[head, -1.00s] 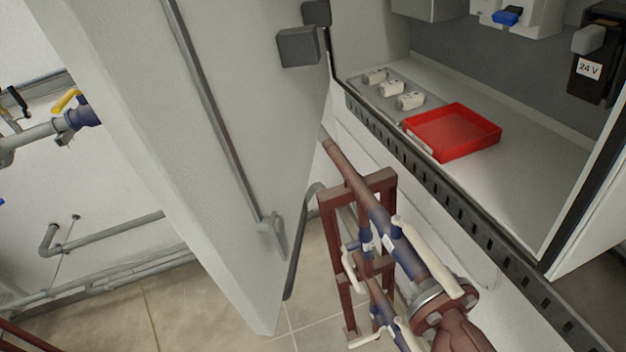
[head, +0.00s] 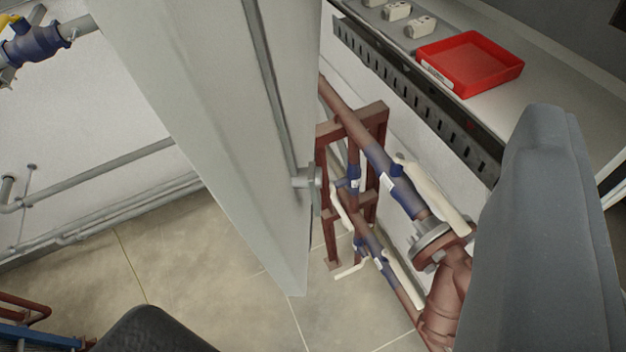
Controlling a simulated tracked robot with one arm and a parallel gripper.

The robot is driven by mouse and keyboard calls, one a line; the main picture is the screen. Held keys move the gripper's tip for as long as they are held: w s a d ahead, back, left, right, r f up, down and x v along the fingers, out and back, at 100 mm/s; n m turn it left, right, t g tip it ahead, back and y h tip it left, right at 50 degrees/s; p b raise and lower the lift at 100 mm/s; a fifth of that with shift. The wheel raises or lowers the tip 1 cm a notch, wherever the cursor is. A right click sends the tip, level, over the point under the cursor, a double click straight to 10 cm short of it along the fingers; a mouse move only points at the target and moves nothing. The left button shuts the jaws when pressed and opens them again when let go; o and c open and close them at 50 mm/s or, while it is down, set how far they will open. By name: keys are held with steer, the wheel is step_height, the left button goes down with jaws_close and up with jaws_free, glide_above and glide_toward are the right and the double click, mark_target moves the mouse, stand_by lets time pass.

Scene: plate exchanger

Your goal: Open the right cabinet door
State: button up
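The open cabinet (head: 550,62) is at the upper right. I cannot tell whether this door is the right one; no other door is clearly seen. A grey part of my arm (head: 545,230) covers the lower right. A dark rounded shape (head: 150,334) fills the bottom left.
A red tray (head: 470,64) and white sockets (head: 397,11) sit on the cabinet floor. Below it, brown pipes (head: 365,138) with blue valves and cream levers stand on a red-brown frame (head: 328,195). Grey pipes (head: 110,160) line the left wall. Tiled floor (head: 215,260) lies open at lower left.

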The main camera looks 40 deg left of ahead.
steer(key=s+a+r+n+t+y+b, duration=0.1)
steer(key=s+a+r+n+y+b, duration=0.2)
steer(key=a, duration=0.6)
steer(key=s+a+r+t+b, duration=0.1)
steer(key=s+a+r, duration=0.25)
steer(key=a, duration=0.55)
steer(key=w+a+f+n+g+h+p, duration=0.1)
steer(key=w+a+f+g, duration=0.15)
steer(key=f, duration=0.35)
steer(key=w+a+f+g+h+p, duration=0.1)
steer(key=w+f+h+p, duration=0.1)
steer(key=w+f, duration=0.35)
steer(key=w+a+f+n+g+h+p, duration=0.1)
steer(key=w+a+f, duration=0.1)
steer(key=f, duration=0.6)
step_height(320, 180, down, 16)
steer(key=a+n+t+h+p, duration=0.2)
steer(key=n+h+p, duration=0.4)
steer(key=h+p, duration=0.45)
steer(key=w+d+r+h+p, duration=0.1)
steer(key=w+d+r, duration=0.1)
steer(key=w+d, duration=0.7)
steer(key=shift+w+r+h+p, duration=0.35)
steer(key=shift+w, duration=0.05)
